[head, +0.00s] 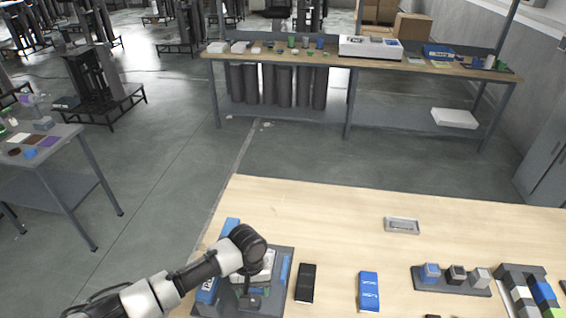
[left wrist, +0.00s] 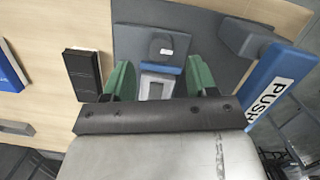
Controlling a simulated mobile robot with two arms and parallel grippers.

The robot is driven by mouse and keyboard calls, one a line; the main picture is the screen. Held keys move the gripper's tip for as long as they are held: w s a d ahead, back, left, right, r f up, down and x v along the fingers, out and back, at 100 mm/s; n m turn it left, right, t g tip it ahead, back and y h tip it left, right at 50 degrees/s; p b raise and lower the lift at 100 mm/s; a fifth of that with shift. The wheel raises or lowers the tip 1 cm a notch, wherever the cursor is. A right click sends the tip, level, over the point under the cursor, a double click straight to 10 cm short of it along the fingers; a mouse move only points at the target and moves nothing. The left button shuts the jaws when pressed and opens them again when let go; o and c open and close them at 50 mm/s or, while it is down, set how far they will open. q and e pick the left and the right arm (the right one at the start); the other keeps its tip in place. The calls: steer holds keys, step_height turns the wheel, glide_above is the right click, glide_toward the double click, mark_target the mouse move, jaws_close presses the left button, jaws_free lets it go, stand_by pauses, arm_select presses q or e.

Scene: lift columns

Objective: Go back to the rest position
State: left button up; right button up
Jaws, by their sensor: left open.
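My left arm (head: 160,290) comes in from the lower left of the head view and bends down over a dark grey plate (head: 284,252) at the left of the wooden table. In the left wrist view my left gripper (left wrist: 158,73) shows two green fingers, spread apart. Between them is a small blue and grey piece with a light face (left wrist: 158,83), on or just above the grey plate (left wrist: 135,43). I cannot tell whether the fingers touch it. A blue bar marked PUSH (left wrist: 275,82) stands to the right of the fingers. My right gripper is not in view.
On the wooden table (head: 330,215) are a black box (head: 306,283), a blue box (head: 369,291), a small grey tray (head: 402,226), a grey holder with blocks (head: 452,290) and another rack (head: 520,274). The table's back middle is clear. A long workbench (head: 300,58) stands behind.

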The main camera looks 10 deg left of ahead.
arm_select(q)
steer(key=s+d+r+m+t+h, duration=0.3)
steer(key=s+d+m, duration=0.15)
steer(key=s, duration=0.65)
steer(key=s+a+r+t+y, duration=0.25)
steer(key=s+a+r, duration=0.45)
steer(key=s+a, duration=0.4)
step_height(320, 180, down, 31)
steer(key=w+g+b, duration=0.1)
steer(key=b, duration=0.6)
steer(key=s+a+f+b, duration=0.1)
steer(key=s+f+b, duration=0.1)
steer(key=s+f, duration=0.3)
steer(key=s+a+f+g+b, duration=0.1)
steer(key=s+f+b, duration=0.2)
steer(key=f, duration=0.9)
steer(key=s+a+f+b, duration=0.1)
steer(key=s+f+b, duration=0.1)
steer(key=s+f, duration=0.6)
steer(key=shift+a+f+y, duration=0.2)
steer(key=shift+a+y, duration=0.05)
steer(key=shift+y, duration=0.2)
steer(key=shift+m+g, duration=0.25)
